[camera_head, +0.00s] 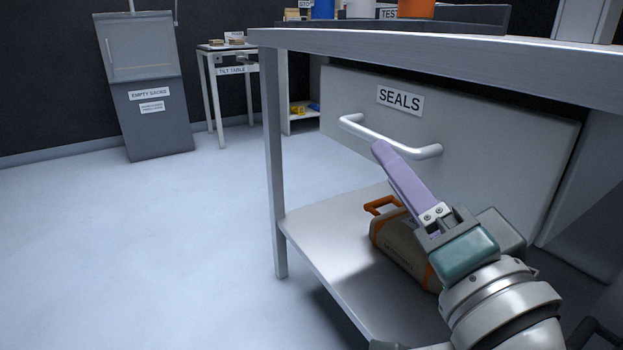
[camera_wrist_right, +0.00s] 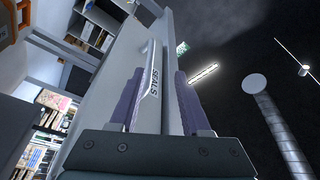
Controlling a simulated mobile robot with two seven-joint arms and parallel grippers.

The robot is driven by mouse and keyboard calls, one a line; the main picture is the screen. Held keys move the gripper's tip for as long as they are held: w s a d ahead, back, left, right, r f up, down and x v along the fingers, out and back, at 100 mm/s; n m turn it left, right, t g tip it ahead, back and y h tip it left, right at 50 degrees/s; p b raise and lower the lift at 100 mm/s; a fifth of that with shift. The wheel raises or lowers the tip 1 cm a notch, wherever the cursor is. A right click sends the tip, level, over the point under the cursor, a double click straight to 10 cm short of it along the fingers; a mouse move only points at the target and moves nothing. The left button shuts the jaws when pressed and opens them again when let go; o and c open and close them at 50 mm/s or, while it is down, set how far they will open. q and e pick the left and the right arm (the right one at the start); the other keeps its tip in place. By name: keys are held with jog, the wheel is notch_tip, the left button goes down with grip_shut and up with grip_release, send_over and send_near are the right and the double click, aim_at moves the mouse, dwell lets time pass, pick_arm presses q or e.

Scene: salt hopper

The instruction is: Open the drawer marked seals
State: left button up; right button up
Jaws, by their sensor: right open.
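The drawer (camera_head: 480,150) has a grey front marked SEALS (camera_head: 400,101) and sits under the metal tabletop. A dark gap shows above the front; I see no inside of the drawer. Its silver bar handle (camera_head: 390,138) runs across the front below the label. My right gripper (camera_head: 382,150), with lilac fingers, is open, its tips close in front of the handle. Whether they touch or straddle it is unclear. In the right wrist view, the SEALS label (camera_wrist_right: 154,83) shows between the fingers of the right gripper (camera_wrist_right: 158,85). My left gripper is not in view.
The tabletop edge (camera_head: 430,57) runs just above the drawer. A beige and orange case (camera_head: 400,248) lies on the lower shelf (camera_head: 330,240). A table leg (camera_head: 272,160) stands left of the drawer. Open floor (camera_head: 130,250) lies further left, before an EMPTY SACKS cabinet (camera_head: 150,115).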

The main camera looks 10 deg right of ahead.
aim_at(372, 135)
jog(key=shift+m+h, duration=0.5)
jog(key=shift+m, duration=0.1)
jog(key=w+b, duration=0.1)
jog(key=w, duration=0.5)
jog(key=w+b, duration=0.1)
jog(key=w, duration=0.3)
jog(key=shift+d+r+b, duration=0.3)
jog(key=shift+d+r, duration=0.1)
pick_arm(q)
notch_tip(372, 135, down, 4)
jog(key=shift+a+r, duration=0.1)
pick_arm(e)
grip_shut()
